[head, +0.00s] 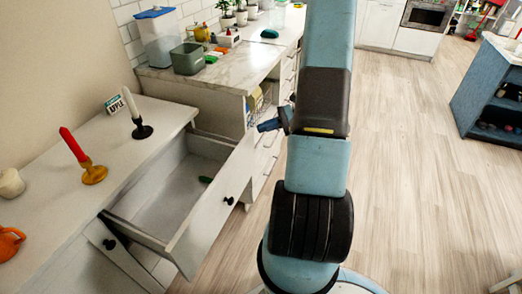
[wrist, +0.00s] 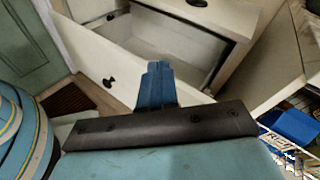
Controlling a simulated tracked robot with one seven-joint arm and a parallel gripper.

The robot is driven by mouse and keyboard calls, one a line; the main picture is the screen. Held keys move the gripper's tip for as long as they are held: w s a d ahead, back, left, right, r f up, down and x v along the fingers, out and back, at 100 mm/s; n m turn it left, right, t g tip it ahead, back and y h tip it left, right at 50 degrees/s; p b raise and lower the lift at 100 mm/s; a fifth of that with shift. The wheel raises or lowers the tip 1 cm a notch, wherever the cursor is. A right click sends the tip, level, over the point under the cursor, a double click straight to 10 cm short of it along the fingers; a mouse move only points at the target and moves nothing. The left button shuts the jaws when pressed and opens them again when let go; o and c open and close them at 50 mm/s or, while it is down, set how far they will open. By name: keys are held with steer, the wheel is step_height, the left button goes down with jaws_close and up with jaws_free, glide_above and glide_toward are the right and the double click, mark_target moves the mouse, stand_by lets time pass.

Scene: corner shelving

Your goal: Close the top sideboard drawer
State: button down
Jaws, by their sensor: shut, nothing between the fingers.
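The top sideboard drawer (head: 170,205) is pulled well out of the white sideboard (head: 70,200) in the head view. Its front panel (head: 215,215) carries a dark round knob (head: 229,200). A small green object (head: 205,179) lies inside the drawer. My gripper (head: 268,125) is to the right of the drawer's far end, with its blue fingers together and empty. In the wrist view my gripper (wrist: 158,72) points toward the open drawer (wrist: 180,48) and overlaps its front panel (wrist: 100,62). I cannot tell whether they touch.
A red candle (head: 73,145) in a yellow holder, a white candle (head: 131,102) in a black holder and an orange pot (head: 9,242) stand on the sideboard. A marble-topped counter (head: 215,80) adjoins behind. The wood floor (head: 410,180) is clear on the right.

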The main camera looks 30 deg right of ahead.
steer(key=s+d+f+m+t+h, duration=0.1)
steer(key=d+f+m+t, duration=0.5)
steer(key=f, duration=0.4)
steer(key=m+t+h, duration=0.3)
steer(key=m, duration=0.1)
glide_toward(253, 148)
steer(key=x, duration=0.6)
steer(key=shift+w, duration=0.5)
steer(key=shift+a, duration=0.1)
steer(key=shift+w, duration=0.15)
